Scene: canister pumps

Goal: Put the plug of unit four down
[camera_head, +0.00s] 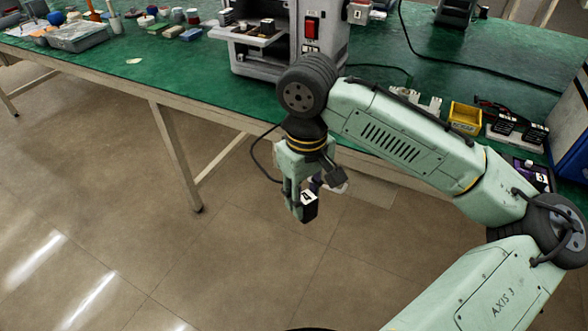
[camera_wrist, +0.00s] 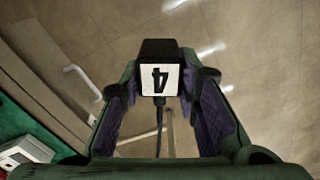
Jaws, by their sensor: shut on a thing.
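The plug of unit four (camera_head: 309,208) is a small black block with a white label bearing a 4. My gripper (camera_head: 302,194) is shut on it and holds it in the air in front of the table edge, above the floor. In the wrist view the plug (camera_wrist: 160,52) sits between the tips of my gripper (camera_wrist: 160,88), its label upside down. A dark cable (camera_wrist: 160,128) trails from the plug toward my palm.
The green table (camera_head: 190,62) runs behind my gripper. On it stand a grey machine (camera_head: 258,62) with a red switch, a yellow bin (camera_head: 465,117) and black blocks at the right. Several small items and a grey tray (camera_head: 78,37) lie at the left. A loose cable (camera_head: 405,35) crosses the back right.

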